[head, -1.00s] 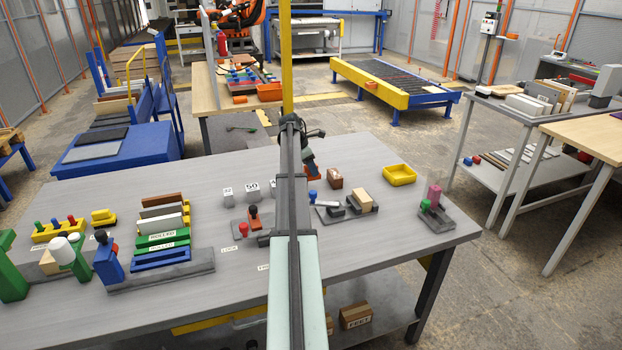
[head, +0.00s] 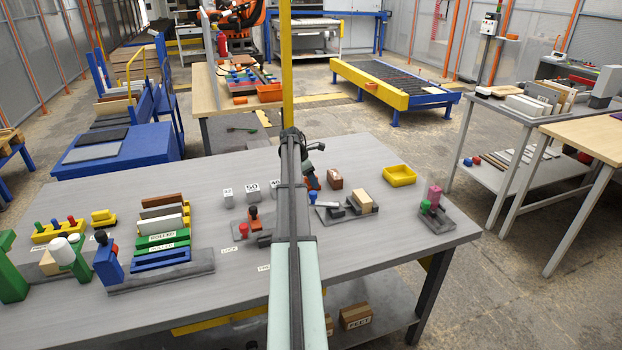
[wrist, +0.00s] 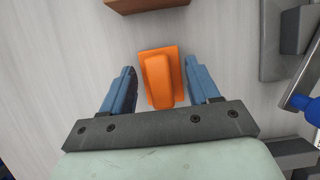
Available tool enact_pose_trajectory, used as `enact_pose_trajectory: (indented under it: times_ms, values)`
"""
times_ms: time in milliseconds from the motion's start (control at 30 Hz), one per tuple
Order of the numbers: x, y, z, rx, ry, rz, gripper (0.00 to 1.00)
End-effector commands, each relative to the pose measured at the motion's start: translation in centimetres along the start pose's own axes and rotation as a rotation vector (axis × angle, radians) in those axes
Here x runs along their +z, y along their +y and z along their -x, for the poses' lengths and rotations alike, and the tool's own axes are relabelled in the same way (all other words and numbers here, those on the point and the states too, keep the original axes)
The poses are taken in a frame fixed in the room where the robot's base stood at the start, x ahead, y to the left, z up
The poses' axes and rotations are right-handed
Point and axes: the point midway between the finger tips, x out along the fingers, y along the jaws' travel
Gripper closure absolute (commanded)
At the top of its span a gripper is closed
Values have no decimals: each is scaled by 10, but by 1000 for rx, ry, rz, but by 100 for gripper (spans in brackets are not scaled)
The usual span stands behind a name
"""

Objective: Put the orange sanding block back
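The orange sanding block (wrist: 160,70) lies on the grey table (wrist: 60,60) and has a raised grip along its middle. In the wrist view my gripper (wrist: 159,78) has its two blue fingers apart, one on each side of the block. The right finger is very close to the block's edge; whether it touches I cannot tell. A small gap shows at the left finger. In the head view the orange block (head: 312,183) is partly hidden by my arm, and my gripper (head: 311,173) is low over it.
A brown block (head: 335,179) stands just beyond. Left are number-marked weights (head: 252,190) and a rack of coloured boards (head: 162,240).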

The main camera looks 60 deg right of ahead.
Motion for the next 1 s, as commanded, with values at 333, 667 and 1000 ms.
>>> enact_pose_trajectory:
  times_ms: [333, 667, 1000]
  values:
    - [0, 0, 0, 0, 0, 0, 24]
    - [2, 0, 28, 2, -1, 0, 24]
    - [1, 0, 90, 1, 0, 0, 24]
